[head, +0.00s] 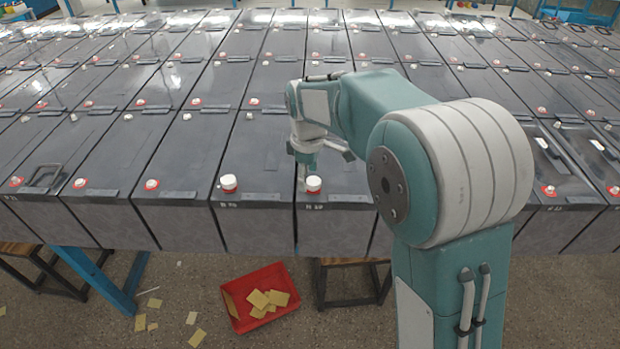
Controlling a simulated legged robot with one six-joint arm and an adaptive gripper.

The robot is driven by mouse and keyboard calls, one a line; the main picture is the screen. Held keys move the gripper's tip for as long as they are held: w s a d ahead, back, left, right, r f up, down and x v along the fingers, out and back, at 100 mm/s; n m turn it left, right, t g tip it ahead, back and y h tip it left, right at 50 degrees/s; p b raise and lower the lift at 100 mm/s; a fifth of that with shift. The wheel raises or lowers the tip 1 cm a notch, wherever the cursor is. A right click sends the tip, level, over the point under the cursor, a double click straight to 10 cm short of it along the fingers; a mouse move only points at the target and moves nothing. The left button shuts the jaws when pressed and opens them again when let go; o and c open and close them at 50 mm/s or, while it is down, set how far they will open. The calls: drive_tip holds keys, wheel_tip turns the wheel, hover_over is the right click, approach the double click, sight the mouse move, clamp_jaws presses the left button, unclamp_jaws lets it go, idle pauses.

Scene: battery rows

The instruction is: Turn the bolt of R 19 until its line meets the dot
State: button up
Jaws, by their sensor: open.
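A battery near the middle of the front row carries a small white front label (230,205) that seems to read 19, though it is too small to be sure. The neighbour to the right has a similar white bolt (313,184) on a red base. My gripper (312,176) points down just above and behind that right-hand bolt, apart from the left one. Its jaws are open and small in view, with nothing seen between them.
Dark batteries stand in close rows, with several small red and white terminals. A black handle (43,178) lies on a left battery. A red tray (233,307) with yellow pieces lies on the floor before the row. My arm hides some batteries at the right.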

drive_tip(key=shift+a+f, duration=0.2)
drive_tip(key=shift+f, duration=0.3)
drive_tip(key=shift+d+f, duration=0.15)
drive_tip(key=shift+d, duration=1.1)
drive_tip(key=shift+a, duration=0.15)
drive_tip(key=c, duration=0.9)
drive_tip(key=shift+a, duration=0.3)
clamp_jaws()
drive_tip(key=shift+a, duration=0.25)
drive_tip(key=shift+d, duration=0.1)
